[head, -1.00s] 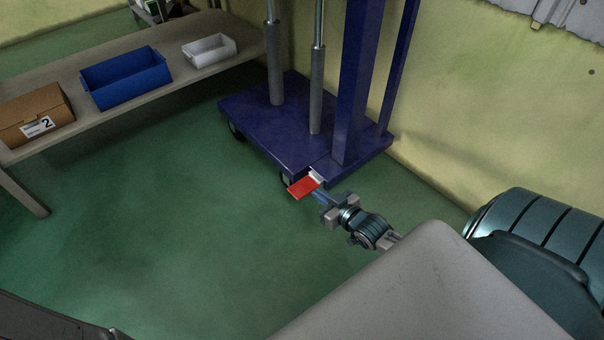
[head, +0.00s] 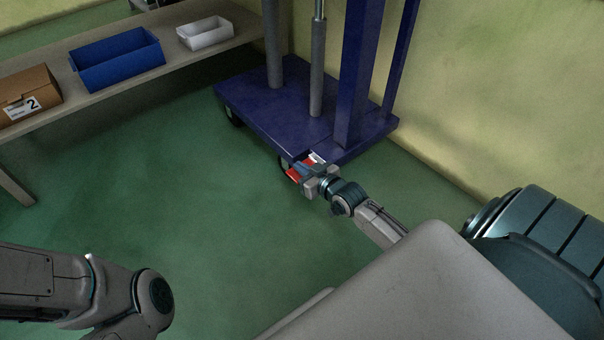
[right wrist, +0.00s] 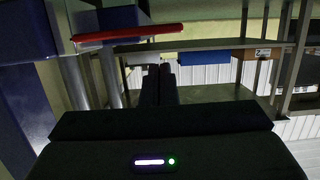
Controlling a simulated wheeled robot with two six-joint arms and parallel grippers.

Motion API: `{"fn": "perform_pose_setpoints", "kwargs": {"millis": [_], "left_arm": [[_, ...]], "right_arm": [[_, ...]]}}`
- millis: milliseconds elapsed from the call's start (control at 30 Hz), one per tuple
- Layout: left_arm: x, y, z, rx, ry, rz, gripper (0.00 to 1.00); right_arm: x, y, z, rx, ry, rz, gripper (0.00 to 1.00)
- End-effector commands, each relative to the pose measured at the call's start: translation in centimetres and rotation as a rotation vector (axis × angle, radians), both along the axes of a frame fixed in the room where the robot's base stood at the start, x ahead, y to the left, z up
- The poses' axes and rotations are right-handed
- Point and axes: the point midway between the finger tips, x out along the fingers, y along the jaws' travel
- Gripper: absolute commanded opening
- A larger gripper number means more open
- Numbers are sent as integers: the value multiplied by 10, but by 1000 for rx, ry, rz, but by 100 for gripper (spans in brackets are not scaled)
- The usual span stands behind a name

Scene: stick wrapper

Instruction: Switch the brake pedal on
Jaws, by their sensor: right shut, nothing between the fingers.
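The red brake pedal (head: 292,175) sticks out at the front edge of the dark blue wheeled base (head: 262,118). My right gripper (head: 303,168) is shut and empty, and its fingers cover the middle of the pedal in the head view. In the right wrist view the pedal (right wrist: 127,33) is a thin red strip seen nearly edge-on, above and left of the closed fingertips (right wrist: 160,75). I cannot tell whether the fingers touch the pedal. My left arm shows at the lower left of the head view, but its gripper is out of the picture.
Posts rise from the blue base, which stands close to the yellow wall (head: 460,90). A table at the left holds a cardboard box (head: 28,98), a blue bin (head: 117,60) and a white bin (head: 206,33). The green floor in front is clear.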

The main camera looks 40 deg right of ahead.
Motion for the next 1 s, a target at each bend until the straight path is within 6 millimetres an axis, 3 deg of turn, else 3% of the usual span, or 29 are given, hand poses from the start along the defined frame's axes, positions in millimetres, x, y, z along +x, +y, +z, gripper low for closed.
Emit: {"fn": "perform_pose_setpoints", "kwargs": {"millis": [33, 200, 700, 933, 1000], "left_arm": [[1, 0, -10, 2, 8, -1, 36], [3, 0, -18, 4, 16, -3, 36], [3, 0, -18, 4, 18, -4, 36], [2, 0, 1, 3, 15, -2, 36], [1, 0, -9, 2, 7, -2, 36]], "right_arm": [[0, 0, -11, 1, -1, 0, 0], [0, 0, -22, 2, -3, 0, 0], [0, 0, -24, -7, -3, -1, 0], [-1, 4, -39, -214, -17, -1, 0], [-1, 4, -59, -252, -19, 0, 0]]}}
